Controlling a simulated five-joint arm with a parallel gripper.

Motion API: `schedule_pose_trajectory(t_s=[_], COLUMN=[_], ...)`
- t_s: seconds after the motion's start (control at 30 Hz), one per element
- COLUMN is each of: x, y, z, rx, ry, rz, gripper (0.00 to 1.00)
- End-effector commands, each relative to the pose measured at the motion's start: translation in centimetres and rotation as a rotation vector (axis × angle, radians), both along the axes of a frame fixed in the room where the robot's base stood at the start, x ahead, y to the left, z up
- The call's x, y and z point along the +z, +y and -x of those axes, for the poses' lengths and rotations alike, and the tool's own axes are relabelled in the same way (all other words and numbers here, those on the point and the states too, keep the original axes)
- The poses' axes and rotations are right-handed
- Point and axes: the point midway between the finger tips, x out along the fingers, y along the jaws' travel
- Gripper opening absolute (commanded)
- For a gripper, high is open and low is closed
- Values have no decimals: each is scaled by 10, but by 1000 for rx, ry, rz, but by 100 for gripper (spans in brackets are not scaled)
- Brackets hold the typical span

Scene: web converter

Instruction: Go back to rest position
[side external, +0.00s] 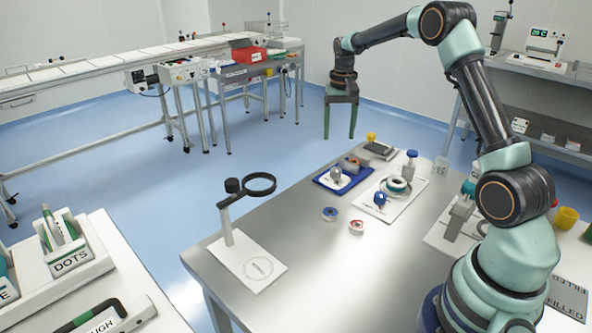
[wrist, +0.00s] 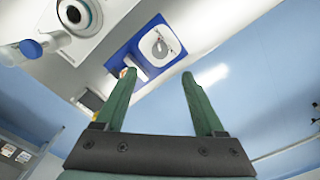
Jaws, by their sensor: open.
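My gripper (side external: 340,136) hangs fingers-down at the end of my raised arm, in the upper middle of the side external view. Its two green fingers are spread apart with nothing between them. In that picture it shows above the far end of the steel table (side external: 290,240), against the blue floor. In the wrist view my gripper (wrist: 156,76) is also open and empty. A blue tray (wrist: 148,72) with a round white-topped item shows beyond the fingertips. No marker for the rest position shows.
On the table are a blue tray (side external: 324,181), a white board (side external: 414,199) with a reel, two small rolls and a magnifier stand (side external: 229,220). A shelf (side external: 545,100) stands right. A white caddy (side external: 84,262) is at front left. Open floor (side external: 200,190) lies beyond the table.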

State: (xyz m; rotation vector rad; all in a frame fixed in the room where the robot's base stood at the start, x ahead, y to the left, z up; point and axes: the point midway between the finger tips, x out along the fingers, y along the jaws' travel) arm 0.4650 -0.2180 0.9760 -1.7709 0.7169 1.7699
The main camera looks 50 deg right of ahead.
Motion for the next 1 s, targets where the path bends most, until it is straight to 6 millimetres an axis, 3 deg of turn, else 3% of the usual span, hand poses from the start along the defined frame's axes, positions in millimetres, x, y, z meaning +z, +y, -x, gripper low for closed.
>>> schedule_pose_trajectory(t_s=[0.4, 0.53, 0.77, 1.0], x=[5, 18, 68, 107], y=[1, 11, 61, 117], z=[0, 1, 19, 57], rx=[2, 29, 171, 340], ry=[-1, -19, -103, -204], rz=[1, 8, 47, 89], gripper=[71, 71, 71, 71])
